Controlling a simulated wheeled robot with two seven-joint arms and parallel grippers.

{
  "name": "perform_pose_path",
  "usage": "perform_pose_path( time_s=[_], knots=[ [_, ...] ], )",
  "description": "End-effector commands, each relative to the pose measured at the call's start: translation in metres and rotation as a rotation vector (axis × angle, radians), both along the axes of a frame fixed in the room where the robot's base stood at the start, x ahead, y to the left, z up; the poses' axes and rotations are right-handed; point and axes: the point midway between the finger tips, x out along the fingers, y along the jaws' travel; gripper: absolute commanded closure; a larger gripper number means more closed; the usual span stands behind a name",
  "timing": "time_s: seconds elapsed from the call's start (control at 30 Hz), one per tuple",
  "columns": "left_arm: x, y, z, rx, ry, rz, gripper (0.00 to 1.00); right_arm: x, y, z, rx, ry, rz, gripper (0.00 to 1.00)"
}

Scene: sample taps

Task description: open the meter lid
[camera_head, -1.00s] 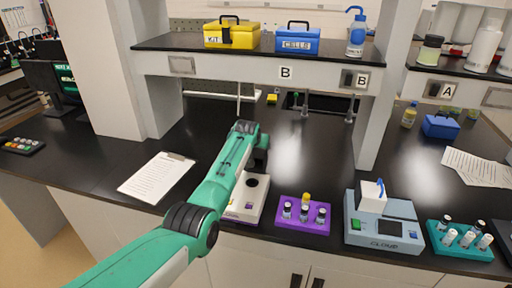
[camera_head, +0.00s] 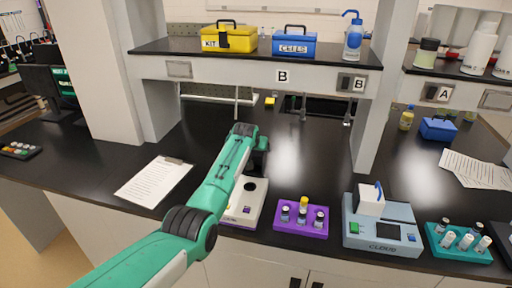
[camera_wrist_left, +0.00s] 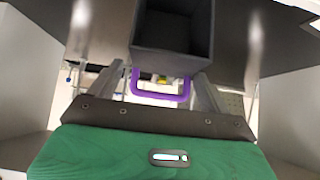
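A white device (camera_head: 240,211) with a round dark well on top stands at the front edge, partly hidden by my left arm. My left gripper (camera_head: 262,148) is behind its far side, its fingers mostly hidden in the head view. In the left wrist view, a dark hollow box-shaped part (camera_wrist_left: 172,38), apparently a raised lid, has a purple loop handle (camera_wrist_left: 160,97). My left fingers (camera_wrist_left: 160,84) are spread on either side of this handle, apparently not clamped on it. A blue-grey device marked CLOUD (camera_head: 378,237) has a white lid (camera_head: 369,201) with a blue handle. My right gripper is not in view.
A purple rack (camera_head: 300,225) with several vials stands between the two devices, and a teal rack (camera_head: 460,247) at the right. A clipboard (camera_head: 153,182) lies left of my arm. A shelf (camera_head: 260,64) with its posts spans the bench behind.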

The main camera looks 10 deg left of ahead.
Motion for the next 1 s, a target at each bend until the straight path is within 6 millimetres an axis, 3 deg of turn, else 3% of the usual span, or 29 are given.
perform_pose_path(
  time_s=[0.47, 1.0],
  knots=[
    [-0.015, 0.001, 0.012, 0.001, 0.002, 0.001, 0.19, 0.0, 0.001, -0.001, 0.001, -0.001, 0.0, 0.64],
    [-0.062, 0.002, 0.06, 0.0, -0.002, 0.0, 0.19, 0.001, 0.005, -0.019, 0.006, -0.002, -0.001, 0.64]
  ],
)
